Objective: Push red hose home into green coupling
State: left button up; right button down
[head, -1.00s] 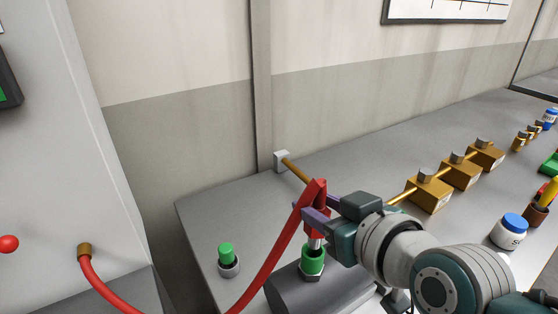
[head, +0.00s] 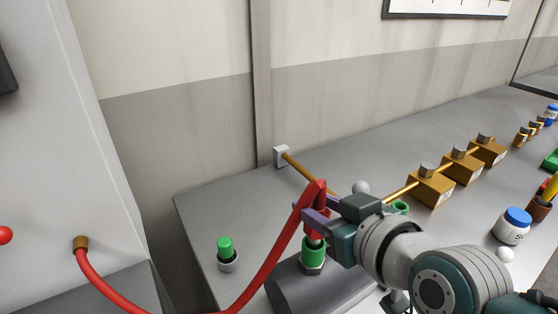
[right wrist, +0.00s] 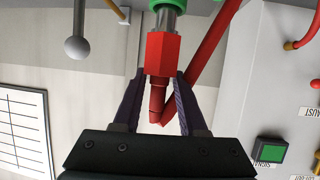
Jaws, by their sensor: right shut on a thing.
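The red hose (head: 270,262) ends in a red fitting, which also shows in the right wrist view (right wrist: 162,54). My right gripper (head: 316,218) is shut on the red fitting, with its purple fingers on either side of it. The green coupling (head: 313,251) stands upright on a dark grey block, directly under the fitting. In the right wrist view, a silver plug stem (right wrist: 170,22) shows between the red fitting and the green coupling (right wrist: 176,4). The head view shows only a little of the stem. My left gripper is not in view.
A green-capped fitting (head: 226,252) stands to the left on the grey bench. Brass blocks (head: 430,189) on a pipe run to the right behind my arm. A white jar with a blue lid (head: 513,226) stands at right. The hose loops to a grey cabinet (head: 58,175).

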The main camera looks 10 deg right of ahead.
jog(key=shift+f+b, duration=0.8)
jog(key=shift+f, duration=0.2)
jog(key=shift+c, duration=1.9)
grip_release()
jog(key=p+v, duration=0.1)
jog(key=v, duration=0.9)
